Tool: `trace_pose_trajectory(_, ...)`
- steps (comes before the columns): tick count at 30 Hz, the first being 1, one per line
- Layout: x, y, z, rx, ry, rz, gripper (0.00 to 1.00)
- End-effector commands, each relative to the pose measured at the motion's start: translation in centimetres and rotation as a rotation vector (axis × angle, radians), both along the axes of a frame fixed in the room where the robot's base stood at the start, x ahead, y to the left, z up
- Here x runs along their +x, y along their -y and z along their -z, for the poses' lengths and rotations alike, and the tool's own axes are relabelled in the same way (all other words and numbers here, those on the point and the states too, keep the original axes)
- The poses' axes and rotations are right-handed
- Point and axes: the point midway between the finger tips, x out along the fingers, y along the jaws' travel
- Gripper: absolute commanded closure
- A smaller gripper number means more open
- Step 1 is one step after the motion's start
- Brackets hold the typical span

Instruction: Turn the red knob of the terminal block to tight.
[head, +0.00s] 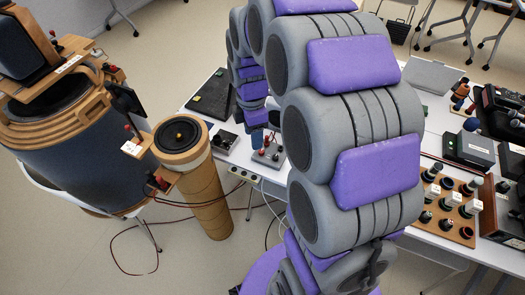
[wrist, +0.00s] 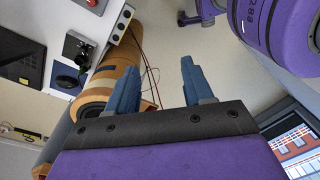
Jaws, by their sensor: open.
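My gripper (wrist: 160,82) shows in the wrist view with its two blue fingers wide apart and nothing between them. Its fingertips are not clear in the head view, where my arm fills the middle. In the head view a small wooden block (head: 132,149) with a white label and a small red part above it sits on the big speaker's right side. A grey box (head: 268,157) on the table has red knobs (head: 264,141) on top. I cannot tell which of these is the terminal block. No red knob is between my fingers.
A wooden tube speaker (head: 205,195) stands beside the big dark speaker (head: 75,145); the tube also shows in the wrist view (wrist: 112,68), left of my fingers. Thin wires (head: 122,245) lie on the floor. A knob board (head: 448,212) is on the right table.

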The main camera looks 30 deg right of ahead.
Motion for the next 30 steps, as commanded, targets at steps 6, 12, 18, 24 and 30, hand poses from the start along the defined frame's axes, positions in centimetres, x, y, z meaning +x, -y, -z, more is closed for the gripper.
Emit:
trace_pose_trajectory(6,6.5,2.9,4.9,0.013,0.037,-0.389,0.49)
trace_pose_trajectory(12,11.0,6.9,9.8,0.023,0.064,-0.731,0.49)
trace_pose_trajectory(18,13.7,9.9,13.2,0.02,0.081,-0.968,0.49)
trace_pose_trajectory(24,14.4,10.3,14.6,0.014,0.083,-1.047,0.49)
trace_pose_trajectory(30,14.4,9.9,16.9,0.011,0.078,-1.05,0.49)
